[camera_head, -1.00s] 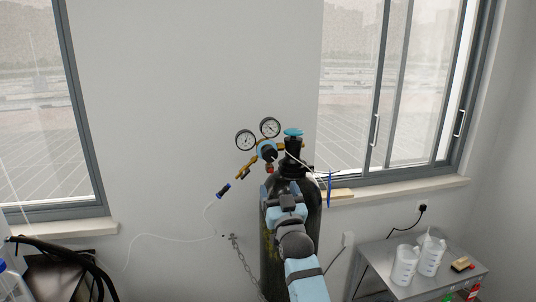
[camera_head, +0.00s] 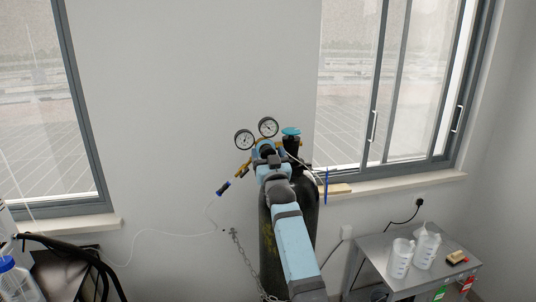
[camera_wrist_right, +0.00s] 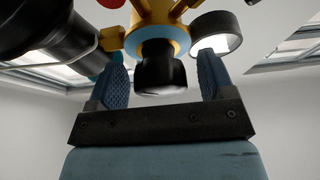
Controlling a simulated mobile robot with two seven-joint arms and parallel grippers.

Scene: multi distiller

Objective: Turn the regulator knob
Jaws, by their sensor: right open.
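The regulator has two round gauges (camera_head: 268,127) and sits on top of a dark gas cylinder (camera_head: 268,245) against the wall. In the wrist view, its black regulator knob (camera_wrist_right: 160,74) points toward my right gripper, below a brass body with a light-blue ring (camera_wrist_right: 158,48). My right gripper (camera_head: 266,157) is open, with one finger on each side of the knob. Gaps show between the knob and both fingers. In the head view my arm and gripper hide most of the knob and part of the cylinder. My left gripper is not in view.
A teal valve handwheel (camera_head: 291,131) tops the cylinder, just right of the regulator. A chain (camera_head: 240,255) and a thin white hose hang at the left. A metal cart (camera_head: 385,251) with white jugs (camera_head: 401,258) stands at the right. A window sill lies behind.

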